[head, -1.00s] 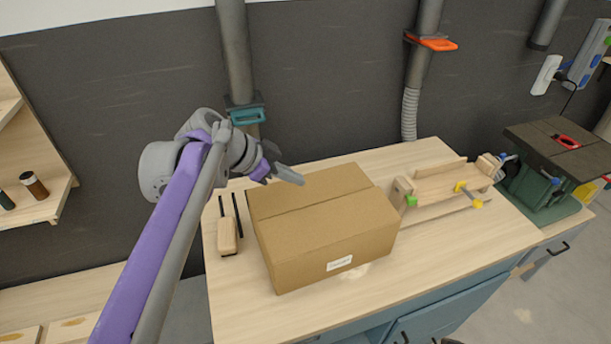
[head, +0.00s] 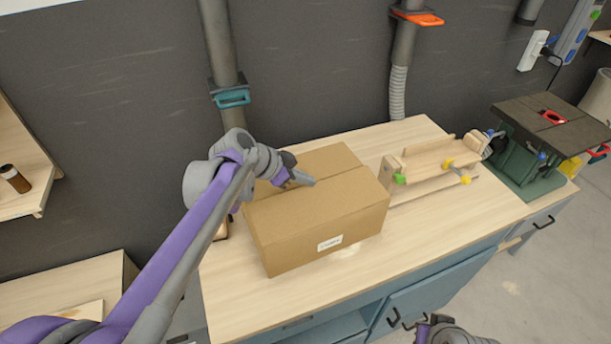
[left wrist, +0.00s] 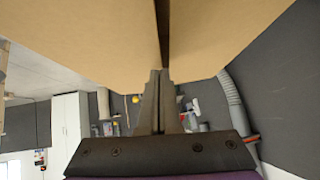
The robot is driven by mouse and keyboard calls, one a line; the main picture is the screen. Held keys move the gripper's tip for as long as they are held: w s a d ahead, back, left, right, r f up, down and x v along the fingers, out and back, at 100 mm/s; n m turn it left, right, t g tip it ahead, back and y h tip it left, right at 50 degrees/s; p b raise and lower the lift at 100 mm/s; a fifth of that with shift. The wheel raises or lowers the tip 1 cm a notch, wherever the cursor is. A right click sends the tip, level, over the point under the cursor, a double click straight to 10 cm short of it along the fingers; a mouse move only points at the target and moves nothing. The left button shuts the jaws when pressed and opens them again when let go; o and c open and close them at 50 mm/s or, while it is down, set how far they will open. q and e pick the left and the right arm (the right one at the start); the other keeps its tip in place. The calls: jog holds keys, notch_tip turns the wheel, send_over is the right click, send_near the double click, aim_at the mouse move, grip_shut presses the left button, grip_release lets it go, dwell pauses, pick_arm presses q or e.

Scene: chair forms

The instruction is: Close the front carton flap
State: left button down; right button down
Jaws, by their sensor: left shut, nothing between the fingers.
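The closed-looking brown carton (head: 290,247) stands on the workbench with a white label on its front side. Its front flap (head: 335,200) lies about flat over the near half of the top. The back flap (head: 325,160) covers the far half, with a seam between them. My left gripper (head: 306,180) is shut and empty, low over the top near the seam; I cannot tell whether it touches. In the left wrist view, its fingertips (left wrist: 165,72) point at a narrow dark gap between two brown panels. Part of my right arm shows at the bottom edge of the head view; its fingers are unclear.
A wooden jig (head: 430,170) with green and yellow knobs lies right of the carton. A green machine (head: 540,150) stands at the far right. The workbench (head: 440,225) is bare in front and to the right. A duct with a teal gate (head: 232,97) rises behind.

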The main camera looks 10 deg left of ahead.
pick_arm(q)
jog(key=shift+w+a+f, duration=0.15)
jog(key=shift+w+f, duration=0.05)
jog(key=shift+f, duration=0.65)
jog(key=shift+s+r, duration=0.1)
